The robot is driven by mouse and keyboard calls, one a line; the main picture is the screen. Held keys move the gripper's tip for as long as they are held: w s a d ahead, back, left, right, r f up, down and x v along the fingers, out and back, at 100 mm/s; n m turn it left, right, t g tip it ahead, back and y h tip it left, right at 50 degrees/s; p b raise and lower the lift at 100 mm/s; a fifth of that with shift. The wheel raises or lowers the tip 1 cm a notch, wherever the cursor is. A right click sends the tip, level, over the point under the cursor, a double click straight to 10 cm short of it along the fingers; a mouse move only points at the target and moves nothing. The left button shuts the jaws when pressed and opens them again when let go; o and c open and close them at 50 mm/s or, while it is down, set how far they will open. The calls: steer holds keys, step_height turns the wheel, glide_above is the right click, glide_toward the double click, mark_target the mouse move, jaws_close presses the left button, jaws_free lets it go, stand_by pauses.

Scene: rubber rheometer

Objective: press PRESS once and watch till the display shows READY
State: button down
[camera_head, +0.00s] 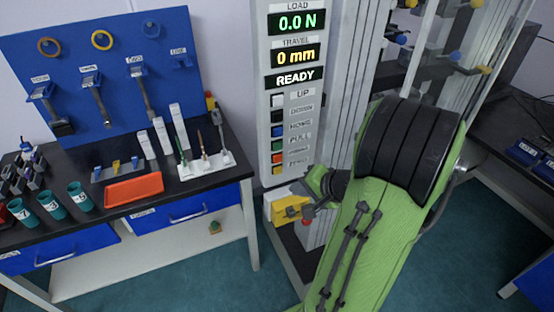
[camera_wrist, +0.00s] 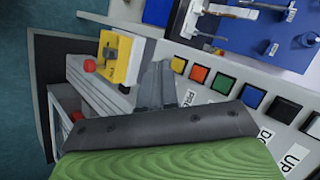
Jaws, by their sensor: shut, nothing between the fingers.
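The control panel (camera_head: 262,135) carries a column of coloured buttons with labels beside them. The orange button (camera_head: 277,158), second from the bottom, is PRESS; in the wrist view it is the orange square (camera_wrist: 199,76) between yellow and green. The display above reads 0.0 N load and 0 mm travel, and its lowest line (camera_head: 296,77) shows READY. My gripper (camera_wrist: 157,68) is shut and empty. In the wrist view its fingertips lie left of the yellow button (camera_wrist: 178,65), apart from the orange one. In the head view my gripper is below the button column, partly hidden by my arm.
The bench on the left holds an orange tray (camera_head: 134,188), teal cups (camera_head: 80,196) and a blue tool board (camera_head: 105,80). Another bench (camera_head: 490,150) is at right.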

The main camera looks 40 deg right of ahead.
mark_target(278, 159)
steer(key=w+d+p, duration=0.2)
steer(key=w, duration=0.5)
steer(key=shift+w+d, duration=0.15)
steer(key=shift+w, duration=0.2)
stand_by(1.6)
steer(key=shift+w+d, duration=0.15)
steer(key=shift+w, duration=0.25)
